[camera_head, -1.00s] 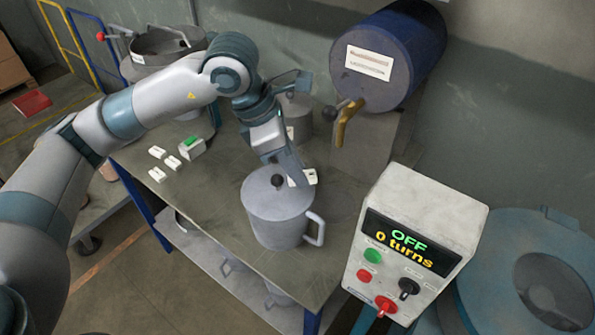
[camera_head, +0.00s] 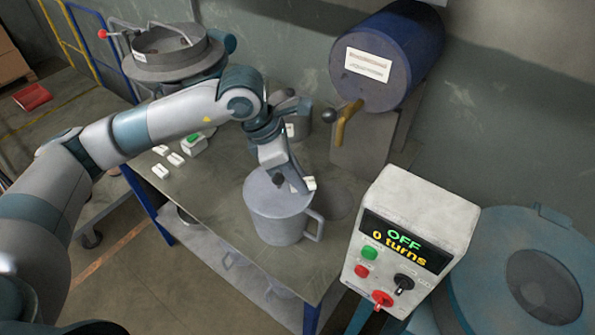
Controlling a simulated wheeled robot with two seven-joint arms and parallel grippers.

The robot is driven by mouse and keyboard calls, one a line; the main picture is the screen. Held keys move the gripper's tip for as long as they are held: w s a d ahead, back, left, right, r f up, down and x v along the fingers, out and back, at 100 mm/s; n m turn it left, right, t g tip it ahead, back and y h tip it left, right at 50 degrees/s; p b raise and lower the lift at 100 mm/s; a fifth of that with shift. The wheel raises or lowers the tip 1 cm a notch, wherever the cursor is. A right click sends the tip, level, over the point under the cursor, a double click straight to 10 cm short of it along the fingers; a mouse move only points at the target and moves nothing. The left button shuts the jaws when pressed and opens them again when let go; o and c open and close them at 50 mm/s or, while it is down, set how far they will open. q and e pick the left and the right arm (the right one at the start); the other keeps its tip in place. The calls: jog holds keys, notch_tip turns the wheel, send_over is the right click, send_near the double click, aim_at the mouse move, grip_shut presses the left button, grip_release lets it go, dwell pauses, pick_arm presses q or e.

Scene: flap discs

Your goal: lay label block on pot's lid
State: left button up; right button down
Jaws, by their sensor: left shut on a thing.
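The grey pot (camera_head: 277,215) with a side handle stands on the table, its lid (camera_head: 262,192) on top with a dark knob (camera_head: 279,180). My left gripper (camera_head: 304,186) reaches down over the right part of the lid. It is shut on a small white label block (camera_head: 311,183), mostly hidden by the fingers. The block is at the lid's right edge; I cannot tell whether it touches the lid. My right gripper is not in view.
Several white blocks (camera_head: 161,171) and a green-topped box (camera_head: 194,144) lie at the table's left. A blue drum with brass tap (camera_head: 345,124) and a control box reading OFF (camera_head: 415,225) stand right.

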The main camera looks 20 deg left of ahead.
pick_arm(q)
jog(key=shift+f, duration=0.2)
jog(key=o, duration=1)
jog(key=shift+r, duration=0.2)
jog(key=shift+a+r+b, duration=0.15)
jog(key=shift+r+b, duration=0.15)
jog(key=shift+r, duration=0.05)
jog(key=b+v, duration=0.2)
jog(key=v, duration=0.7)
jog(key=shift+s+a+r+b, duration=0.1)
jog(key=shift+s+r+b, duration=0.05)
jog(key=shift+r+b, duration=0.15)
jog(key=shift+s+a+r, duration=0.15)
jog(key=shift+a+r, duration=0.1)
jog(key=shift+r, duration=0.4)
